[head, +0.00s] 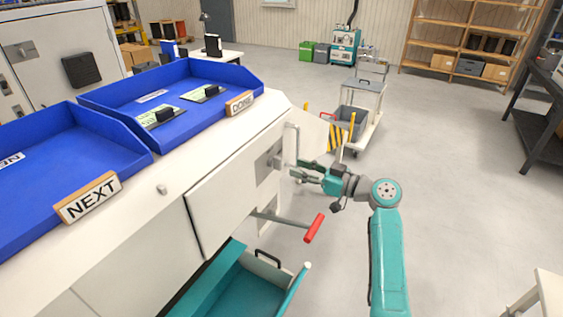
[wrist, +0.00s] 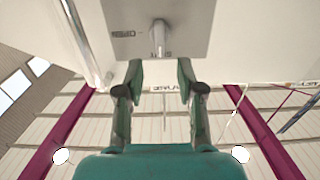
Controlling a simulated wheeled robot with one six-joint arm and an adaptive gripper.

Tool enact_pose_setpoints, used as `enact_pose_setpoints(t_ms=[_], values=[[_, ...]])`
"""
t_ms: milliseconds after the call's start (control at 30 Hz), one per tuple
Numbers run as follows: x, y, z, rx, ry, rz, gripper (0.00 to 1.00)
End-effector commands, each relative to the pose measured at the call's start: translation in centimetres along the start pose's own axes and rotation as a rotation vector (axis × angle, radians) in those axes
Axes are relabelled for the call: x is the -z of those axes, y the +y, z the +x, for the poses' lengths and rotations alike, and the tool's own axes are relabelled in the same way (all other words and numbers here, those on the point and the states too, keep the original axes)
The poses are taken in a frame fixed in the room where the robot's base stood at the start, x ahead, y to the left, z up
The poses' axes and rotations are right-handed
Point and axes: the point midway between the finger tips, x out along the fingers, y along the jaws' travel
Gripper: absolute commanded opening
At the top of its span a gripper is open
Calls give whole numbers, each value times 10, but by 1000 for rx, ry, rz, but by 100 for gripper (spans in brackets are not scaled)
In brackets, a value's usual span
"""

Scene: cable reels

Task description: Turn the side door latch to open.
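The side door latch shows in the head view as a grey metal plate (head: 268,163) with a short lever (head: 279,161) on the end face of the white cabinet. In the wrist view the latch plate (wrist: 190,25) fills the top centre, and the lever (wrist: 158,38) sticks out from it. My gripper (head: 298,171) is beside the latch, to its right in the head view. In the wrist view my gripper (wrist: 160,72) has its two fingers apart with nothing between them. The lever lies ahead of the gap, apart from the fingertips.
A pale bar handle (head: 297,143) is close to the gripper; it also shows in the wrist view (wrist: 83,45). A red-gripped crank (head: 314,228) and an open teal drawer (head: 240,285) jut out below. Blue trays (head: 120,127) stand on top.

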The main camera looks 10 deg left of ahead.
Motion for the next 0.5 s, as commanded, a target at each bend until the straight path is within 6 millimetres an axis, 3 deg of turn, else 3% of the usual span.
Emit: enact_pose_setpoints(t_ms=[200, 500], values=[[0, 0, 39, 1, -1, 0, 38], [-1, 0, 64, -1, -1, 0, 38]])
